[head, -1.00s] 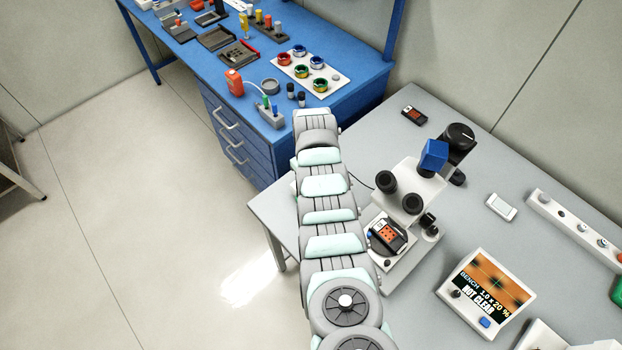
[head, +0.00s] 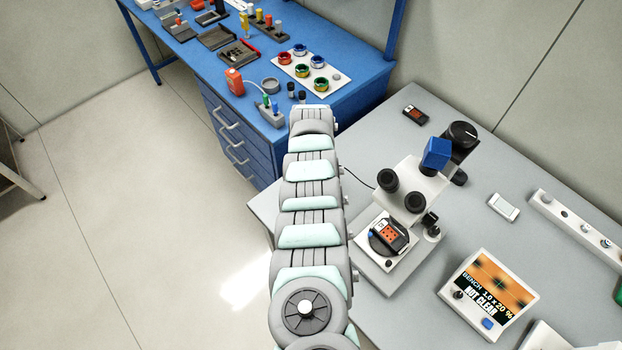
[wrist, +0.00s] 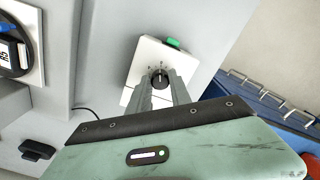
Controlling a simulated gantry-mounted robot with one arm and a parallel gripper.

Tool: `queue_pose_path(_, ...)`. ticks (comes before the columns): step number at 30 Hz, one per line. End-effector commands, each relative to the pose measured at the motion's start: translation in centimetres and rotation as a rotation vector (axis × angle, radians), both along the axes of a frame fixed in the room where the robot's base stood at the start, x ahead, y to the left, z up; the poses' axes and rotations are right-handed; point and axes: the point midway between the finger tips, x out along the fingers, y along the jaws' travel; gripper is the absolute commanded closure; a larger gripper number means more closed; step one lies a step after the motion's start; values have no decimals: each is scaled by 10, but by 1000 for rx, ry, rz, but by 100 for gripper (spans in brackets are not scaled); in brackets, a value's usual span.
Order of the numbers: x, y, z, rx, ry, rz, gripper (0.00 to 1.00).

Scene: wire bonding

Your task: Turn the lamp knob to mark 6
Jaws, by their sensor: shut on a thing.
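The lamp knob (wrist: 159,76) is a small dark round knob with a pale line, on a white box (wrist: 146,58) with a green part at its far edge. It shows in the wrist view at the upper middle. My gripper (wrist: 161,84) has one grey finger on each side of the knob and is shut on it. The marks around the knob are too small to read, so its setting cannot be told. In the head view, my gripper, the knob and the white box are not visible.
In the head view, a microscope (head: 413,190) stands on the grey table beside my arm. A display (head: 490,290) reads "BENCH 1.0 x 20 % NOT CLEAR". The blue bench (head: 270,30) is at the back left. A drawer cabinet (wrist: 260,108) is at the wrist view's right.

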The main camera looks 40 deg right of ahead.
Motion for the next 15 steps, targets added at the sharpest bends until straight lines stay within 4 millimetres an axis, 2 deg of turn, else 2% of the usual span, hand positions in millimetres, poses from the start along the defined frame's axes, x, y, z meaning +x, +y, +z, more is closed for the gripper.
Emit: queue_pose_path(15, 0, 0, 0, -1, -1, -107, 100)
